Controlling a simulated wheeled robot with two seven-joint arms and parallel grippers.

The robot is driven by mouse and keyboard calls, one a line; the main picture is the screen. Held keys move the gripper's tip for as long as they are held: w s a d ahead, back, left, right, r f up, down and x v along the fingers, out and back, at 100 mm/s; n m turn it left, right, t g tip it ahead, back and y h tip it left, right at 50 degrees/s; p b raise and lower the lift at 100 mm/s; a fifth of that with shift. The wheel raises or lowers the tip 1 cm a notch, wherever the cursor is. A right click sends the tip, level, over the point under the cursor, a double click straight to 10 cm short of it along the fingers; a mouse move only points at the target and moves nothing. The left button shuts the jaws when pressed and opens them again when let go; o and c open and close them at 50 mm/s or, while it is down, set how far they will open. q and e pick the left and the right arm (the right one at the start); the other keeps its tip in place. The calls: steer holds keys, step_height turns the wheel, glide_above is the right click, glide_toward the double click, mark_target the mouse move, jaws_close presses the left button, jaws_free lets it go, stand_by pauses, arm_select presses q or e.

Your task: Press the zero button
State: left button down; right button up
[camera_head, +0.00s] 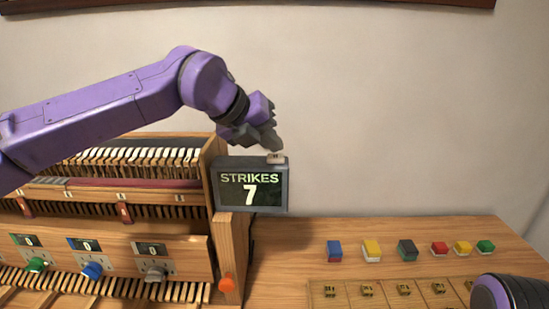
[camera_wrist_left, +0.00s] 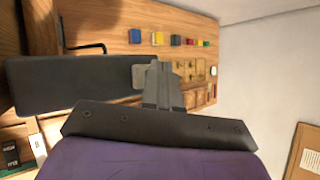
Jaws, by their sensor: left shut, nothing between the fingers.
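The zero button (camera_head: 276,158) is a small pale block on top of the dark counter box (camera_head: 281,185), near its right end. The box's screen reads "STRIKES 7". My left gripper (camera_head: 273,146) is shut and empty, pointing down with its tips just above the button. I cannot tell whether they touch it. In the left wrist view the button (camera_wrist_left: 139,76) shows beside the shut fingers (camera_wrist_left: 155,72), at the end of the dark box top (camera_wrist_left: 70,85). My right gripper is out of view.
The box stands on a wooden piano-like frame (camera_head: 235,240) with knobs and small displays at left. Several coloured blocks (camera_head: 371,251) stand in a row on the table (camera_head: 300,230), behind a wooden tray (camera_head: 335,300). Part of my right arm shows at bottom right.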

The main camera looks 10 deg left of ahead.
mark_target(271, 157)
arm_select(q)
steer(key=shift+f+b, duration=0.4)
steer(key=shift+f, duration=0.05)
stand_by(0.5)
steer(key=shift+r, duration=0.1)
steer(key=shift+r+p, duration=0.7)
steer(key=shift+r, duration=0.05)
step_height(271, 157, up, 5)
steer(key=p, duration=0.4)
steer(key=shift+r, duration=0.1)
stand_by(0.5)
